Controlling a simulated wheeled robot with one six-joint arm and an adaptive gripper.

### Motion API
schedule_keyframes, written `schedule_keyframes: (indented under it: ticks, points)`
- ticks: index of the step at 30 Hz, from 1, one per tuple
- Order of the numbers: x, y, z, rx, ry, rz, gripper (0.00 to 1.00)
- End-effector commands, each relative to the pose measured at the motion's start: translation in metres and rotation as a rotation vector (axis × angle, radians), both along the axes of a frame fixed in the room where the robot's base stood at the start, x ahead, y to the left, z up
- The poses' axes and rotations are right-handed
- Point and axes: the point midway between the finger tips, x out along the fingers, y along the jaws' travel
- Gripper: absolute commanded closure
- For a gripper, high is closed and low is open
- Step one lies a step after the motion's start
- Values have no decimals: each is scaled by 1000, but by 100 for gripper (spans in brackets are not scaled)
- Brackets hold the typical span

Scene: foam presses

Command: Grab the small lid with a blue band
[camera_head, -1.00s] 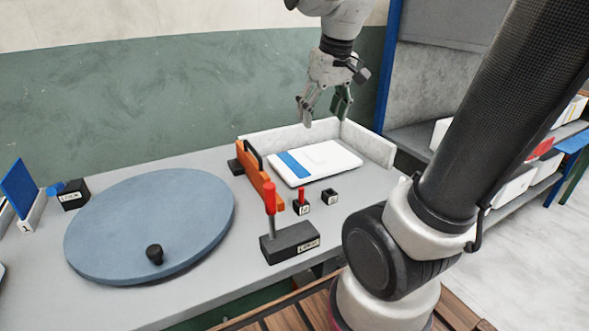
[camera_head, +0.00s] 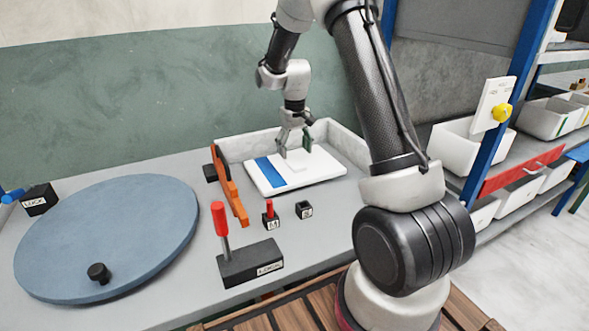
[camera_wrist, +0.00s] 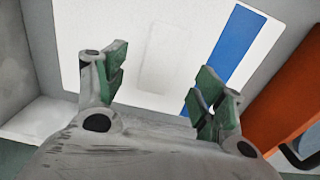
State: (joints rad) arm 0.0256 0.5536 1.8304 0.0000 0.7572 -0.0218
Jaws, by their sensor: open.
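The small lid (camera_head: 322,167) is a flat white slab with a blue band near its left end, lying on the grey table inside a low grey corner wall. A raised pale rectangle sits in its middle. It also shows in the wrist view (camera_wrist: 100,45), with the blue band at right. My gripper (camera_head: 294,152) is above the lid's middle, pointing down. In the wrist view my gripper (camera_wrist: 160,85) has its green-padded fingers spread on either side of the raised rectangle (camera_wrist: 167,58), with nothing between them. I cannot tell whether the fingertips touch the lid.
An orange bar (camera_head: 228,184) stands just left of the lid. A black block with a red lever (camera_head: 250,262) and two small black blocks are in front. A large blue disc (camera_head: 110,235) lies at left. Shelves with white bins (camera_head: 470,145) stand at right.

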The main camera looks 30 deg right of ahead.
Motion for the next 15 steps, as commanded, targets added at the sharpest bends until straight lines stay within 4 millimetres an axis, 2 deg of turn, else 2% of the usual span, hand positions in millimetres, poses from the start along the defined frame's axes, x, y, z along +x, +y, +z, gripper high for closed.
schedule_keyframes:
  ticks: [6,15]
  points:
    - [1,0,-34,0,3,0,30]
    - [1,0,-41,0,0,1,30]
